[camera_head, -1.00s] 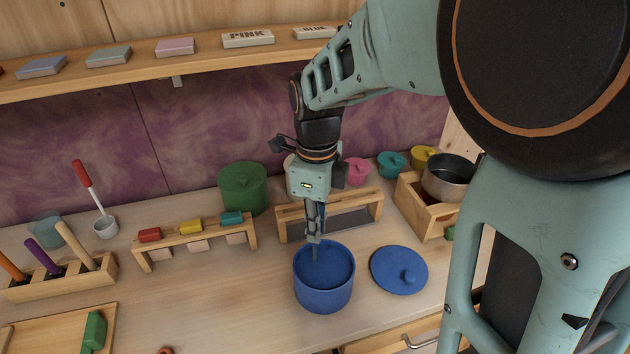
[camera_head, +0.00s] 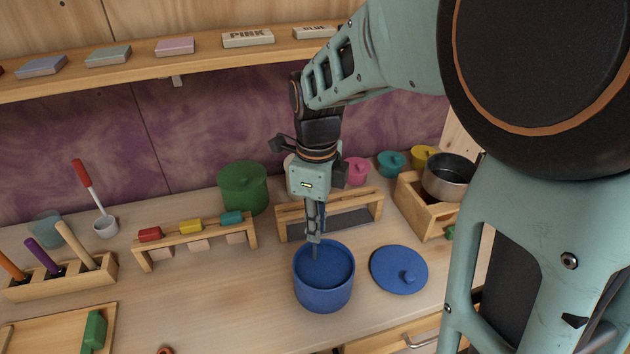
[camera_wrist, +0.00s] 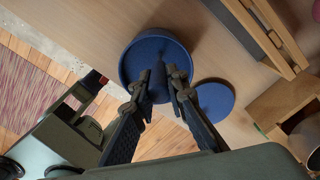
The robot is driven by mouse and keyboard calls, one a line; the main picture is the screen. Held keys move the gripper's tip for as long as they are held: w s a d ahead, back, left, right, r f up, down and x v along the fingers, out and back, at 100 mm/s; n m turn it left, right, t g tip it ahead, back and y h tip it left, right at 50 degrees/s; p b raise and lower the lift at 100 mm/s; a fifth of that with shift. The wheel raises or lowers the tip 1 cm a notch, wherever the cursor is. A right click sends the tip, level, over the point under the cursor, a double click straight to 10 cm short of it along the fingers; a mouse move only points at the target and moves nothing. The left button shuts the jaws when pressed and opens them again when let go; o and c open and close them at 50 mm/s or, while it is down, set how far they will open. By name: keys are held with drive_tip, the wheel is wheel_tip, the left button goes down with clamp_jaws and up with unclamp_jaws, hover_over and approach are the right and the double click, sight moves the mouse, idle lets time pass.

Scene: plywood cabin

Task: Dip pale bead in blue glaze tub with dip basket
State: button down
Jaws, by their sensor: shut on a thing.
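The blue glaze tub (camera_head: 324,299) stands open on the bench, filled with blue. My gripper (camera_head: 314,237) points down over it, its fingertips just above the rim. It is shut on the slim upright handle of what appears to be the dip basket (camera_head: 317,261), whose lower end is down inside the tub. In the wrist view, the fingers (camera_wrist: 158,78) close around a dark upright piece over the blue tub (camera_wrist: 127,62). The basket's lower part and the pale bead cannot be made out.
A blue lid (camera_head: 399,270) lies right of the tub. A low wooden stand (camera_head: 291,231) is close behind. A rack with coloured pieces (camera_head: 150,256) and a green pot (camera_head: 243,187) are to the left. A wooden box with a metal pot (camera_head: 433,220) is at right.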

drive_tip(key=shift+r, duration=0.15)
drive_tip(key=shift+r+p, duration=2.65)
drive_tip(key=shift+r, duration=0.45)
